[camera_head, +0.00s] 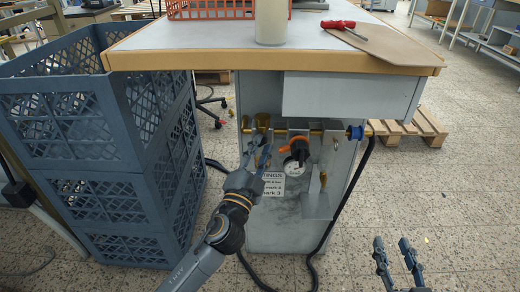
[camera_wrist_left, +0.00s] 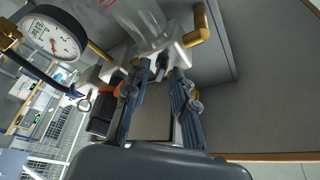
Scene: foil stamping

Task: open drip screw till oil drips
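My left gripper (camera_head: 257,152) is in front of the air unit on the cabinet's front, just left of the dial gauge (camera_head: 298,151). In the left wrist view its two fingers (camera_wrist_left: 162,72) are apart, with their tips close to a pale metal block (camera_wrist_left: 176,54) and below a clear bowl (camera_wrist_left: 140,22). I cannot tell whether they touch the block, and nothing is clearly held. The gauge also shows in the left wrist view (camera_wrist_left: 53,38). I cannot pick out the drip screw or any oil drops. My right gripper (camera_head: 397,252) is open and empty, low and right of the cabinet.
Blue crates (camera_head: 95,125) stand stacked left of the cabinet. The unit has an orange and black knob (camera_head: 299,143), a brass pipe and a blue end fitting (camera_head: 355,132). A black hose (camera_head: 345,195) hangs at the right. A red screwdriver (camera_head: 338,24) and a bottle (camera_head: 271,22) are on top.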

